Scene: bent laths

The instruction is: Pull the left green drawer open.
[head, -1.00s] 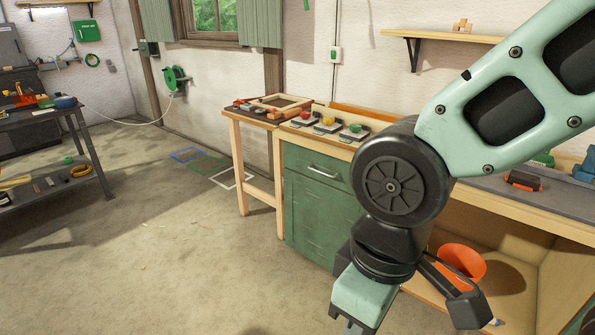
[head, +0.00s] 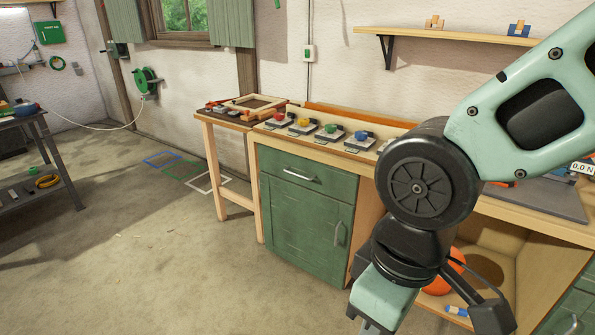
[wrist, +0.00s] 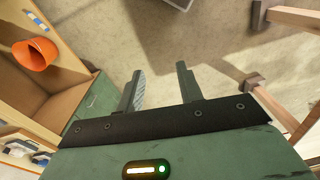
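The left green drawer (head: 325,180) is at the top of the green cabinet under the workbench, in the middle of the head view. It is shut, its front flush above a green door (head: 300,219). A pale bar handle (head: 300,174) runs across its front. My gripper is at the lower edge of the head view, right of the drawer and apart from it, its fingertips cut off there. In the wrist view my gripper (wrist: 160,88) has its two fingers apart, with bare floor between them. The drawer's handle is not identifiable in the wrist view.
A wooden side table (head: 205,122) adjoins the bench on the left. Coloured knobs on plates line the bench top (head: 270,139). The floor (head: 150,260) before the cabinet is clear.

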